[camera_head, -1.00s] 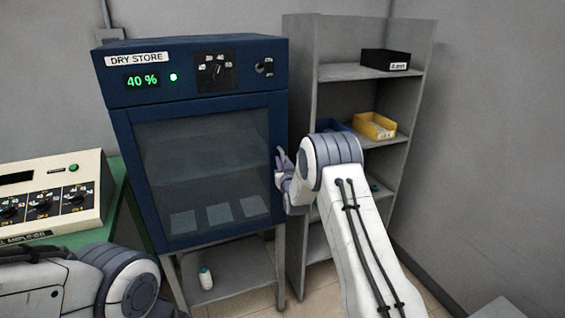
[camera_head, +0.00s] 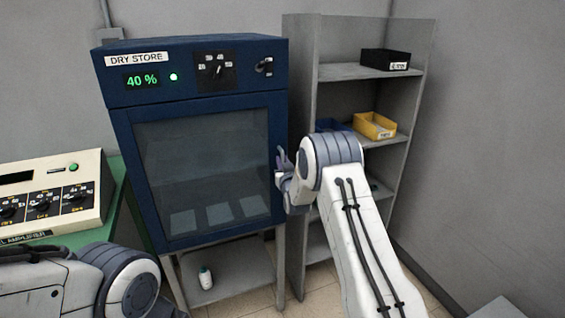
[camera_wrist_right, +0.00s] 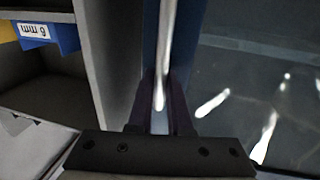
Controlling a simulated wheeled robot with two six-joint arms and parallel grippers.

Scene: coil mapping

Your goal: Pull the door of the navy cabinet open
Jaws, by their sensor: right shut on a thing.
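The navy cabinet (camera_head: 189,75) stands in the middle of the head view, labelled DRY STORE. Its glass-fronted door (camera_head: 190,245) looks closed, with pale squares behind the pane. My right gripper (camera_head: 281,160) is at the door's right edge. In the right wrist view the two dark fingers (camera_wrist_right: 160,105) are shut on the pale bar handle (camera_wrist_right: 166,45), one finger on each side of it. The navy door frame (camera_wrist_right: 150,40) shows behind the handle. My left arm shows at the lower left of the head view, but its gripper is out of view.
A grey shelf unit (camera_head: 301,120) stands close on the right of the cabinet, with a yellow bin (camera_head: 375,126) and a black box (camera_head: 385,60). A cream instrument (camera_head: 60,180) sits on a green bench at left. A white bottle (camera_head: 206,278) stands on the shelf under the cabinet.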

